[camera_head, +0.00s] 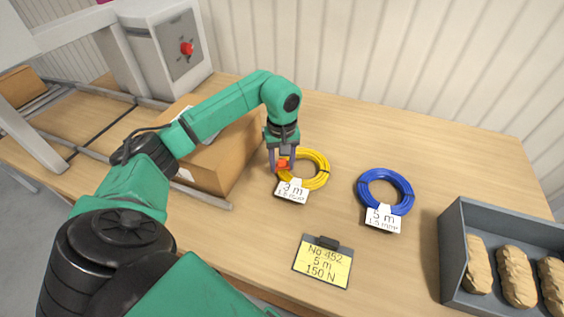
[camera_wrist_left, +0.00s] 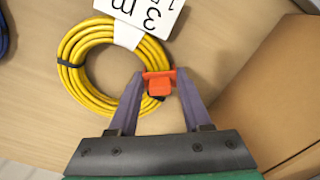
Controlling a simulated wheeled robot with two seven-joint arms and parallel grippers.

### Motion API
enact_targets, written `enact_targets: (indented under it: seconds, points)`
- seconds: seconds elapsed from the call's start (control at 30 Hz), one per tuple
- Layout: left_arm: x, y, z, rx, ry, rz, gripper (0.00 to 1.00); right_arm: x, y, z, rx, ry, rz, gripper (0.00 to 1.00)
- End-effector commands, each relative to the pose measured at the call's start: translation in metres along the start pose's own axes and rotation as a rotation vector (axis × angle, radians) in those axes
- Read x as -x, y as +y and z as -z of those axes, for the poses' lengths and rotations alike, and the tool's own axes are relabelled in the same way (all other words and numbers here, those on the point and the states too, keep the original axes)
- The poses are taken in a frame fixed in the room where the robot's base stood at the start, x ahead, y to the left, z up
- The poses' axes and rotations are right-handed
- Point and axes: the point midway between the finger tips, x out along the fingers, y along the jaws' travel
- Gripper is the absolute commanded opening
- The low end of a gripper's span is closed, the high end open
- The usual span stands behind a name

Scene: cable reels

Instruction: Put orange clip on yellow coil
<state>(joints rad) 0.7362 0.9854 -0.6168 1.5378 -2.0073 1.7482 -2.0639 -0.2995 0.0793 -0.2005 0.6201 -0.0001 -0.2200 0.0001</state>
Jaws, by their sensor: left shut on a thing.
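The yellow coil (camera_head: 318,170) lies flat on the table with a white "3 m" tag (camera_head: 291,190) at its front. My left gripper (camera_head: 281,165) is at the coil's left edge, pointing down. It is shut on the small orange clip (camera_head: 283,164). In the left wrist view the orange clip (camera_wrist_left: 160,82) sits between the fingertips (camera_wrist_left: 159,84), overlapping the rim of the yellow coil (camera_wrist_left: 75,65). A dark band shows beside the clip. I cannot tell whether the clip touches or grips the coil. My right gripper is not in view.
A blue coil (camera_head: 370,203) with a "5 m" tag (camera_head: 383,219) lies to the right. A yellow card (camera_head: 322,265) lies in front. A grey crate (camera_head: 452,262) with bread-like items is at the right. A cardboard box (camera_head: 215,160) stands left of the gripper.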

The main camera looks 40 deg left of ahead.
Motion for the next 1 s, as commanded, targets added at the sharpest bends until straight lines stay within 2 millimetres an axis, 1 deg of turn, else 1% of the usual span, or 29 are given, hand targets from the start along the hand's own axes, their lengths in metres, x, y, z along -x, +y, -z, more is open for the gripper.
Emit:
enact_targets:
  seconds: [0.13,0.57,0.6,0.67,0.7,0.9,0.97,1.0]
  points:
    - [-0.0062,-0.0005,0.0002,0.001,0.000,0.001,0.00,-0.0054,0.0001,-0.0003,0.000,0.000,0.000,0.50]
    - [-0.0089,-0.0011,-0.0008,0.000,-0.003,0.005,0.00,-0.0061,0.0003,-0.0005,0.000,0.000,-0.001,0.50]
    - [-0.0089,-0.0011,-0.0009,0.000,-0.003,0.005,0.56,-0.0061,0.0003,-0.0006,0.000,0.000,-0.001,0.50]
    - [-0.0087,-0.0011,-0.0009,0.000,-0.003,0.005,0.79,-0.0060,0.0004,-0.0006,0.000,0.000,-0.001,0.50]
    - [-0.0085,-0.0010,-0.0007,0.000,-0.003,0.004,0.84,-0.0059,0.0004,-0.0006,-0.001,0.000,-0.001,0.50]
    - [-0.0074,-0.0006,-0.0002,0.001,-0.001,0.002,0.84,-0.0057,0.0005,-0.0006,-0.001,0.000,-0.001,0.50]
    - [-0.0072,-0.0006,-0.0001,0.001,-0.001,0.002,1.00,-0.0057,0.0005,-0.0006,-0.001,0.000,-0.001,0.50]
    - [-0.0071,-0.0005,-0.0001,0.001,-0.001,0.001,1.00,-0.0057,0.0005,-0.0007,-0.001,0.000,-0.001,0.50]
